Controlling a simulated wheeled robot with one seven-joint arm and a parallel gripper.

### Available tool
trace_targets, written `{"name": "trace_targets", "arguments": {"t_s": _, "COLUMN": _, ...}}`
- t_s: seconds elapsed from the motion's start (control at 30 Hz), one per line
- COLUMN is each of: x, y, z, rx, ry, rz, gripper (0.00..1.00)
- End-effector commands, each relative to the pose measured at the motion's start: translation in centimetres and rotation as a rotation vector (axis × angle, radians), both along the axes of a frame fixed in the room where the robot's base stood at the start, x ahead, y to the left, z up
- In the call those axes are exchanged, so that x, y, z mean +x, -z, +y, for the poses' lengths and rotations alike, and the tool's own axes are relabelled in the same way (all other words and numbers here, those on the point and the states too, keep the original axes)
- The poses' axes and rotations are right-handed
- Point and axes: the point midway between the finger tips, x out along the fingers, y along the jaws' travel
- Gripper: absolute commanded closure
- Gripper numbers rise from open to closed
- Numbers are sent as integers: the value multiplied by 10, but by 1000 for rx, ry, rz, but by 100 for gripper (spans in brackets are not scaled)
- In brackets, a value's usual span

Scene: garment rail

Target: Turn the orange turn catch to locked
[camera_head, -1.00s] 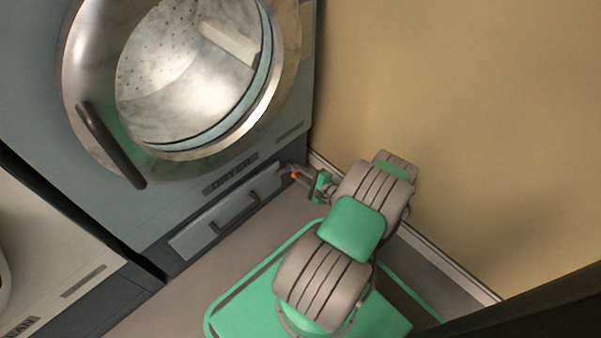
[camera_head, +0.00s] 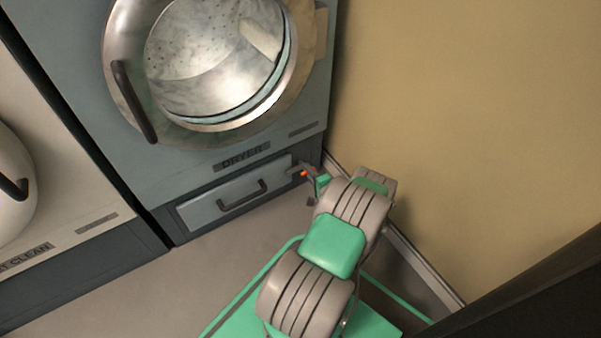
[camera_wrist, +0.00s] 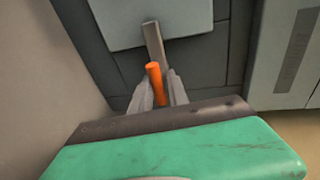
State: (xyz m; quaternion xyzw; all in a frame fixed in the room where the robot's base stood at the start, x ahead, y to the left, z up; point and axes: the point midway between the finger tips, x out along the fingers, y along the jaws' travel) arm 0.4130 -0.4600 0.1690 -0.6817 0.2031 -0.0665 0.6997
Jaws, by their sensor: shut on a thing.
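The orange turn catch (camera_head: 304,173) is at the right end of the dryer's lower front, beside the drawer. In the wrist view its orange grip (camera_wrist: 155,82) stands between my two grey fingers, and a grey bar (camera_wrist: 153,42) extends beyond it over a pale plate. My gripper (camera_head: 310,176) is shut on the orange grip; it also shows in the wrist view (camera_wrist: 158,92). The fingers and gripper body hide the grip's lower part. I cannot read any locked or unlocked mark.
The dryer (camera_head: 80,60) has a round door with a dark handle (camera_head: 133,102). Its lower drawer (camera_head: 200,209) appears closed. A tan wall (camera_head: 460,100) rises close to the right of my arm. Another machine (camera_head: 70,205) stands at the left. Floor (camera_head: 180,280) is clear before the drawer.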

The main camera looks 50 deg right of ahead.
Motion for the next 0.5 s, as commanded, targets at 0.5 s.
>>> {"name": "trace_targets", "arguments": {"t_s": 0.5, "x": -1, "y": -1, "z": 0, "rx": -15, "ry": -8, "rz": 2, "gripper": 76}}
